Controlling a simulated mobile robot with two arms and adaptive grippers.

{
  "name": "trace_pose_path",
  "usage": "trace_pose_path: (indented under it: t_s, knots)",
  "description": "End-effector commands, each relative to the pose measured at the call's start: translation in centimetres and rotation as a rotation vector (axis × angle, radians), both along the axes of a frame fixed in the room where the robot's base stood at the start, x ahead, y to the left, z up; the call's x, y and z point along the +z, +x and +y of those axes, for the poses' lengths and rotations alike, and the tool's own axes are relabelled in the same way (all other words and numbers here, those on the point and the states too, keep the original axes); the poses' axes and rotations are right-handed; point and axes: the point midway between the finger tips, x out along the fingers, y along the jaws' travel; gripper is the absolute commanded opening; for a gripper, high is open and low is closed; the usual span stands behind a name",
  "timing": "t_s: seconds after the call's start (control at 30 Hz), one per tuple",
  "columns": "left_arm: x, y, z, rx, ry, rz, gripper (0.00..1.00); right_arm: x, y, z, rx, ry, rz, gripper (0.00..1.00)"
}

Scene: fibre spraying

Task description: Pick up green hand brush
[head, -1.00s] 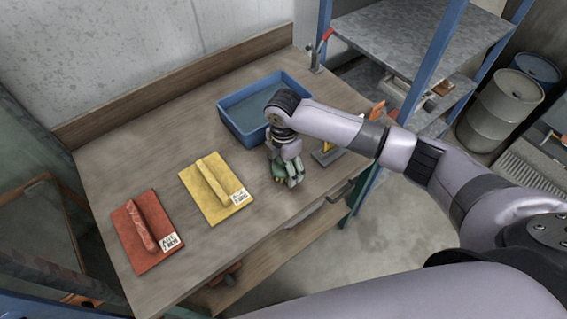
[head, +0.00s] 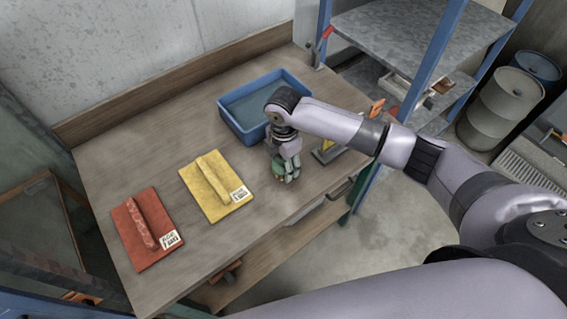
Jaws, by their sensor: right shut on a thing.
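The green hand brush (head: 279,168) is at the right part of the wooden workbench, mostly hidden by my right gripper. My right gripper (head: 286,172) points down and is shut on the green brush. I cannot tell whether the brush touches the bench top. My left gripper is not in view.
A blue tray (head: 232,131) stands behind my right gripper. A blue-post shelf (head: 425,75) and grey drum (head: 497,112) stand at right.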

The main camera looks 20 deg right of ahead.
Motion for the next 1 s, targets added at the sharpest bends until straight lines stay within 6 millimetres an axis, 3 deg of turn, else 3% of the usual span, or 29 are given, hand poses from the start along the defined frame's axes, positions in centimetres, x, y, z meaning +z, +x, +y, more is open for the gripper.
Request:
trace_pose_path:
  t_s: [0.37,0.57,0.67,1.0]
  knots:
    - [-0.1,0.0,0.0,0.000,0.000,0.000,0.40,0.4,0.1,0.0,0.000,0.001,-0.002,0.24]
    - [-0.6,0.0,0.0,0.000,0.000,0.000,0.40,2.5,0.1,0.0,0.000,0.003,-0.004,0.24]
    - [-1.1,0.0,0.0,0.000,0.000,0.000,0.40,4.6,0.2,0.0,0.001,0.002,-0.006,0.24]
    - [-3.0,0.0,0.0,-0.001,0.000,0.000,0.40,14.3,0.2,0.1,0.001,0.002,-0.008,0.24]
